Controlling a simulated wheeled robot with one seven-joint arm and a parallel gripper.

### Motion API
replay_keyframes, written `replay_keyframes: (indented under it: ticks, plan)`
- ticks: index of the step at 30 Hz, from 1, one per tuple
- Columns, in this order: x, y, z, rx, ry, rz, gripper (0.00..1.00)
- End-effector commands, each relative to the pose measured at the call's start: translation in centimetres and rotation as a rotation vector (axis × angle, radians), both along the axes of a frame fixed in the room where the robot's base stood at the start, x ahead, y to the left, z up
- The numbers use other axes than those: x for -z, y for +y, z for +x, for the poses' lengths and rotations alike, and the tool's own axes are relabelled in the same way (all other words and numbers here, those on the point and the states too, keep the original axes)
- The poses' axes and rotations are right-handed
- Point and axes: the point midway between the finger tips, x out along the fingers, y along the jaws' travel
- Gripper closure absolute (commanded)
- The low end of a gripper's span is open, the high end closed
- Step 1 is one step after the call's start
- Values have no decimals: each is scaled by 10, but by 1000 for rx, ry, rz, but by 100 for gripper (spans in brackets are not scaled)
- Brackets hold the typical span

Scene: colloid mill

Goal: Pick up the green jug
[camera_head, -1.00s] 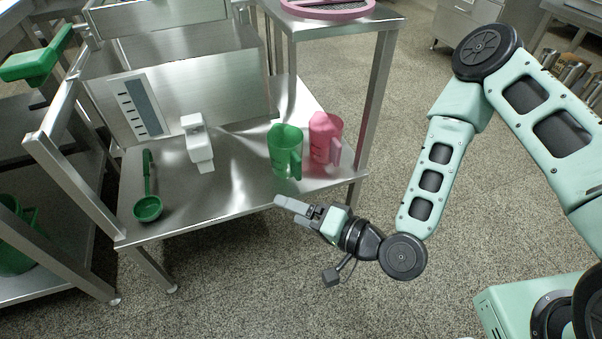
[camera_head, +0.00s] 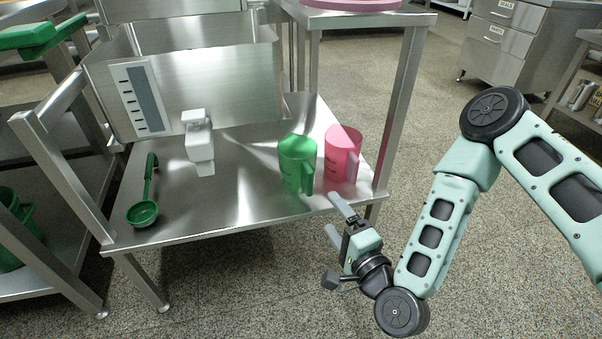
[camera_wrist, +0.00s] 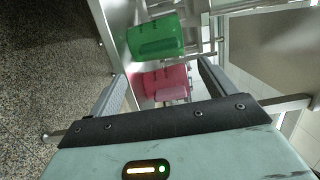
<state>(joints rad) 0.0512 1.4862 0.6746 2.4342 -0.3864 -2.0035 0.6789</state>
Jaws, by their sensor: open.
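The green jug (camera_head: 296,165) stands upright on the steel shelf, with its handle toward the front right. It also shows in the wrist view (camera_wrist: 156,37), beyond the fingers and above the pink jug. My gripper (camera_head: 339,217) is at the shelf's front edge, in front of and to the right of the green jug. Its two fingers are apart and empty, and they do not touch either jug. In the wrist view the gap between the fingers (camera_wrist: 166,82) lines up more with the pink jug than with the green one.
The pink jug (camera_head: 343,154) stands close on the right of the green jug. A steel post (camera_head: 401,105) rises at the shelf's right corner. A white tap-like spout (camera_head: 199,143) and a green ladle (camera_head: 145,203) are farther left on the shelf (camera_head: 236,200).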

Motion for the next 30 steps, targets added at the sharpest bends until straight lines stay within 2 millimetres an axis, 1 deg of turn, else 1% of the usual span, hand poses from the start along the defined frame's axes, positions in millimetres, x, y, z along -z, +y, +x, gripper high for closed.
replay_keyframes:
  ticks: [1, 6, 9, 17, 21, 25, 27, 30]
  plan:
    - [1, 5, 11, 0, -10, -2, 16]
    - [3, 18, 40, 5, -6, 2, 16]
    - [3, 25, 53, 3, -3, 0, 16]
    - [3, 34, 69, 2, -1, 0, 16]
    - [6, 42, 87, 3, -4, 1, 16]
    - [5, 50, 102, 2, -2, 0, 16]
    - [4, 52, 107, 2, -2, 0, 16]
    - [3, 54, 110, 1, 0, -1, 16]
